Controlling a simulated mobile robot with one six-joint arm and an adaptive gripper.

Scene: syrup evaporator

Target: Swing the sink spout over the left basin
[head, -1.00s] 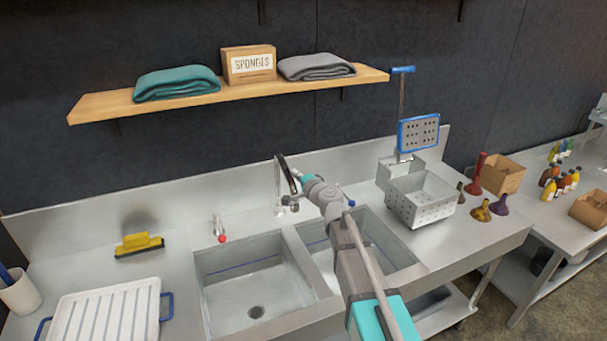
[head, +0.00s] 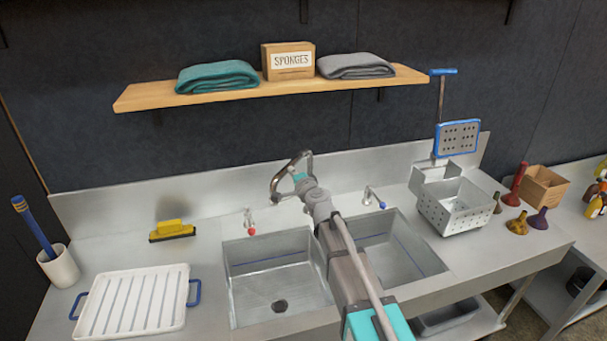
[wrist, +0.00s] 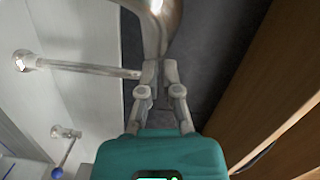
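The sink spout (head: 305,157) is a curved metal tube between the red-tipped tap and the blue-tipped tap. Its arch now leans left, with its free end above the back of the left basin (head: 240,300). My gripper (head: 304,178) is up against the spout from the front and hides its base. In the wrist view the spout (wrist: 157,30) fills the top, right by my fingertips (wrist: 160,72). The fingertips are close together with a narrow dark gap; I cannot tell whether they clamp the tube or push it. The right basin (head: 410,255) is partly behind my arm.
The red-tipped tap (head: 249,220) and blue-tipped tap (head: 374,197) stand behind the basins. A perforated basket (head: 455,205) stands right. A wooden shelf (head: 240,94) hangs above.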

